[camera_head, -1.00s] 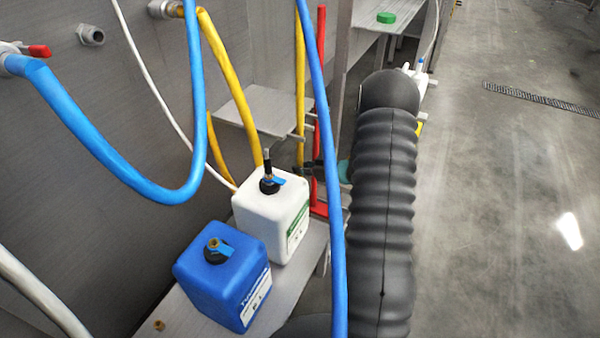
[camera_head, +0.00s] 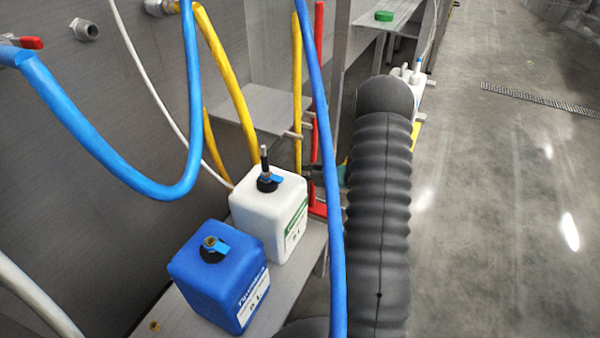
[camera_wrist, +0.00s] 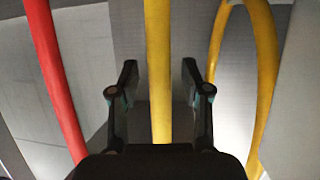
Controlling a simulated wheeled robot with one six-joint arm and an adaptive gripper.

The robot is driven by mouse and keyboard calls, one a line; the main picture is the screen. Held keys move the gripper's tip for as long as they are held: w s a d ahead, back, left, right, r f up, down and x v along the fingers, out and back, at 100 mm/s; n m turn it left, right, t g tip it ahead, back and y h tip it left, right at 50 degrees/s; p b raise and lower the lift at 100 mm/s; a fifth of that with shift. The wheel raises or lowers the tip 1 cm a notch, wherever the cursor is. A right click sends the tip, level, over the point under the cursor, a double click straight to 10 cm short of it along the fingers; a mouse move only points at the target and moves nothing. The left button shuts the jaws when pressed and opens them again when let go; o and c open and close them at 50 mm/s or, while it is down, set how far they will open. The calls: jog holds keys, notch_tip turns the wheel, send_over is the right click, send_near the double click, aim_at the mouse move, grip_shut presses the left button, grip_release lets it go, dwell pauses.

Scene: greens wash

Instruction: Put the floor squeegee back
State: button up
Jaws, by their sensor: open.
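A straight yellow pole (camera_head: 298,90) and a straight red pole (camera_head: 319,60) stand side by side behind the bottles; a red foot piece (camera_head: 318,209) shows low by the red pole. I cannot tell from their visible parts which one is the squeegee. In the wrist view, my gripper (camera_wrist: 159,78) is open, with the yellow pole (camera_wrist: 158,120) upright between its fingers and a gap visible on both sides. The red pole (camera_wrist: 52,75) is outside the fingers on the left. In the head view, my arm and a blue hose mostly hide my gripper.
A white bottle (camera_head: 270,212) and a blue bottle (camera_head: 217,275) stand on a low shelf. A blue hose (camera_head: 325,150) hangs in front of my arm. A yellow hose (camera_wrist: 265,70) curves right of the fingers.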

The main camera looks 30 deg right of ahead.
jog(key=v, duration=1.1)
notch_tip(320, 180, up, 18)
jog(key=w+a+m+h, duration=0.2)
jog(key=h, duration=0.6)
jog(key=s+a+r+m+g+h, duration=0.1)
jog(key=s+a+r+m+g, duration=0.1)
jog(key=s+a+r, duration=0.4)
jog(key=s+a+r+m+g+h, duration=0.1)
jog(key=s+a+r+m, duration=0.2)
jog(key=s, duration=0.5)
jog(key=s+a+n+g+y, duration=0.1)
jog(key=s+a+g+y, duration=0.2)
jog(key=s+a, duration=1)
jog(key=s, duration=0.4)
jog(key=shift+f, duration=0.4)
jog(key=shift+a, duration=0.1)
